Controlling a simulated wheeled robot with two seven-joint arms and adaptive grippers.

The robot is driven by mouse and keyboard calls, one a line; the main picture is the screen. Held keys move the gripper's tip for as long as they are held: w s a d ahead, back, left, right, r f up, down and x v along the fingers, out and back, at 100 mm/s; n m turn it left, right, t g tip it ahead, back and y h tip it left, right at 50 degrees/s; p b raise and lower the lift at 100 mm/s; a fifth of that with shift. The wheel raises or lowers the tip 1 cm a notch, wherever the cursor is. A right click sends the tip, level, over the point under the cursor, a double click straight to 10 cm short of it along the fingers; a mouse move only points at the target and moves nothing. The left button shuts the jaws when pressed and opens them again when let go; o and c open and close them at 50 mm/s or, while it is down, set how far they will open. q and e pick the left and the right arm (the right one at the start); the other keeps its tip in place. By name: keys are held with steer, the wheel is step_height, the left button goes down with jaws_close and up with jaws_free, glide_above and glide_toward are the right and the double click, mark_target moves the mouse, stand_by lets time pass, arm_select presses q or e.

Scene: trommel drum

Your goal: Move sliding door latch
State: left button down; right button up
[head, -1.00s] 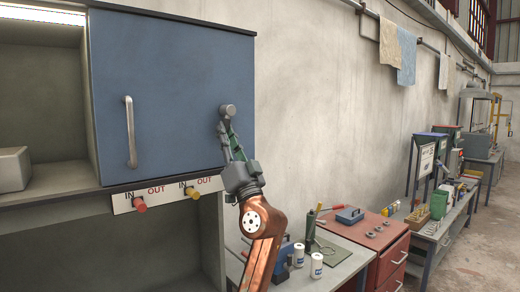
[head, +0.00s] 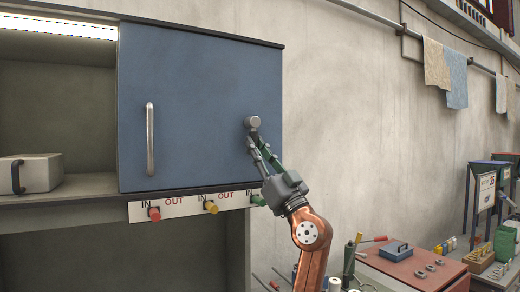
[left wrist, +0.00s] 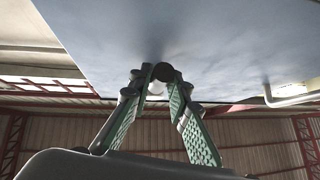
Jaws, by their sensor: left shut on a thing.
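The sliding door (head: 200,105) is a blue panel covering the right part of the cabinet opening. The latch (head: 253,122) is a round grey knob near its right edge. My left gripper (head: 255,140) reaches up to it from below right and is shut on it. In the left wrist view, the green-padded fingers of my left gripper (left wrist: 165,82) close in on the dark knob (left wrist: 168,71) under the door (left wrist: 215,45). The fingertips partly hide the knob's base. My right gripper is not in view.
A metal bar handle (head: 150,139) stands on the door's left part. Red (head: 154,213), yellow (head: 211,207) and green (head: 258,199) knobs line the strip below. The open bay at left holds a grey box (head: 38,172). A red cabinet (head: 415,270) stands at lower right.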

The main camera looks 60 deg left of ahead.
arm_select(q)
steer(key=shift+w+t, duration=0.1)
steer(key=shift+t, duration=0.2)
steer(key=c, duration=1.8)
jaws_free()
steer(key=shift+w, duration=0.1)
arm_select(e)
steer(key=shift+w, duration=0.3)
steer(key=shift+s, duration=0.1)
arm_select(q)
steer(key=v, duration=1.2)
